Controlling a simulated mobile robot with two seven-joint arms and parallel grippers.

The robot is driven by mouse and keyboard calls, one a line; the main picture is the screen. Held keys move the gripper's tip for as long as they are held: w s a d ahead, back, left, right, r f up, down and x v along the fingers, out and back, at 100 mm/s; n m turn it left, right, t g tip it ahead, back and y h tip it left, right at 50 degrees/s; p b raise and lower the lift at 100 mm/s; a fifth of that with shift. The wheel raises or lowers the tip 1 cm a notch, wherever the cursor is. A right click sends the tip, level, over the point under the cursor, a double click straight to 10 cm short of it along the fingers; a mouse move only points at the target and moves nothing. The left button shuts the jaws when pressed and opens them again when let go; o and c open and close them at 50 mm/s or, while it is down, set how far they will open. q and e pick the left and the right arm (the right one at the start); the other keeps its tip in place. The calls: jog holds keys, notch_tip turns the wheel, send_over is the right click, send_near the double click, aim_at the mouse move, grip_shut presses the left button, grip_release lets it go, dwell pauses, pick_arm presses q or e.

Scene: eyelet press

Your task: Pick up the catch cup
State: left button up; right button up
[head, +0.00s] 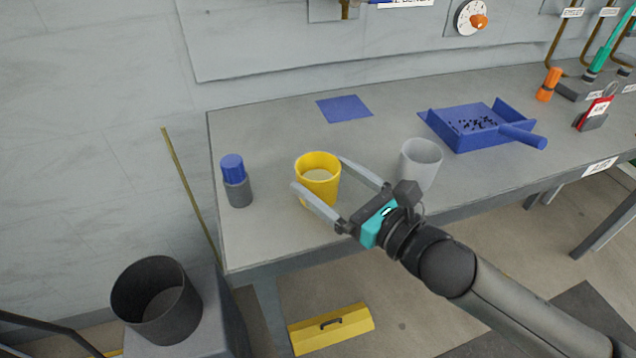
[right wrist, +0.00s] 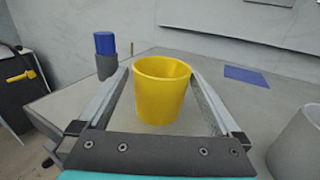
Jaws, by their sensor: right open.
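A yellow cup (head: 319,187) stands upright and open-topped on the grey table near its left end. My right gripper (head: 320,173) is open, with one finger on each side of the yellow cup. In the right wrist view the yellow cup (right wrist: 161,97) stands between the fingers, with its near side clear of the palm. I cannot tell whether the fingers touch its wall. A light grey cup (head: 420,164) stands to the right, behind the gripper body; no label shows which is the catch cup. My left gripper is not in view.
A blue-capped grey bottle (head: 236,182) stands left of the yellow cup. A blue mat (head: 344,108) lies behind. A blue tray (head: 462,138) with small dark pieces sits to the right. A dark bin (head: 157,300) stands left of the table (head: 270,130).

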aim_at(305, 164)
jog(key=shift+w+a, duration=0.3)
jog(key=b+x, duration=0.1)
jog(key=x, duration=0.3)
jog(key=shift+w+f, duration=0.1)
jog(key=shift+f, duration=0.1)
jog(key=shift+w+a, duration=0.15)
jog(key=shift+w, duration=0.05)
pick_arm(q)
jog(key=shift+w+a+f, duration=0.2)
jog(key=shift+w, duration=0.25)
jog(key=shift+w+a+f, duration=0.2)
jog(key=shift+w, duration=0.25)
pick_arm(e)
jog(key=c, duration=0.9)
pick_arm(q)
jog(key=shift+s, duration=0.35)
pick_arm(e)
jog(key=shift+c, duration=0.2)
